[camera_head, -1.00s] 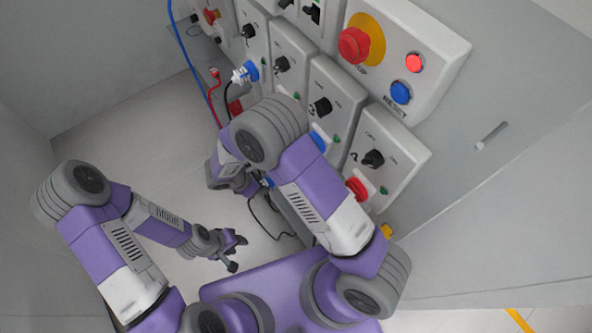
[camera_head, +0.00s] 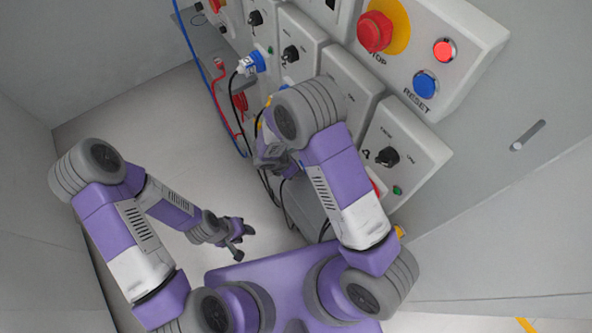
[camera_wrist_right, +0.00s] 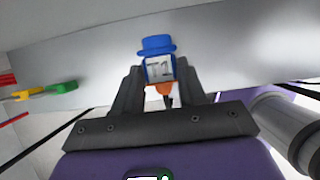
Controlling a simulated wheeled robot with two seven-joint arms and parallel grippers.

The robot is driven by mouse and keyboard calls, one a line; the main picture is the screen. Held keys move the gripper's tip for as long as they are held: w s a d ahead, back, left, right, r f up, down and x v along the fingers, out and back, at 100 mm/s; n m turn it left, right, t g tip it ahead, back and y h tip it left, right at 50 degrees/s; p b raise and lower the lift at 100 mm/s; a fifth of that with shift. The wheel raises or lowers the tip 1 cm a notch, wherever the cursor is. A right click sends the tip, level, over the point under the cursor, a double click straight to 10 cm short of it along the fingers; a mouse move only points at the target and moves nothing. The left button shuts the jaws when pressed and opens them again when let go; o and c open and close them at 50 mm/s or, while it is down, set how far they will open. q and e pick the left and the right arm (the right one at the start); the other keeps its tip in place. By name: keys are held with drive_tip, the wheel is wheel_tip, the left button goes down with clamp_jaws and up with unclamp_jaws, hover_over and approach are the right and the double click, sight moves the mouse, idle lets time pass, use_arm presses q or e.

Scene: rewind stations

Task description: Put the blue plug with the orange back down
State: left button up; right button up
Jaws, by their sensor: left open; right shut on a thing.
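The blue plug with the orange back (camera_wrist_right: 158,48) shows in the right wrist view. It has a blue cap, a white T1 label and a dark cable below the orange part. My right gripper (camera_wrist_right: 160,74) is shut on it, one finger on each side. In the head view my right gripper (camera_head: 270,154) is in front of the wall panels, low beside the grey ledge, and the plug there is hidden or too small to tell. My left gripper (camera_head: 236,240) is open and empty, low over the floor, away from the panels.
A grey surface (camera_wrist_right: 225,65) lies behind the plug. A green and a yellow plug (camera_wrist_right: 62,87) lie to its left, near red ones. Another blue and white plug (camera_head: 251,64) is at a panel socket. Cables hang along the ledge. A red stop button (camera_head: 375,32) is higher up.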

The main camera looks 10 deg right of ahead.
wheel_tip(320, 180, down, 2)
drive_tip(key=shift+b, duration=0.45)
drive_tip(key=shift+d+f, duration=0.1)
drive_tip(key=shift+f, duration=0.2)
drive_tip(key=shift+w+d, duration=0.1)
drive_tip(key=shift+w, duration=0.05)
drive_tip(key=o, duration=1.2)
drive_tip(key=shift+f, duration=0.1)
drive_tip(key=shift+c, duration=0.2)
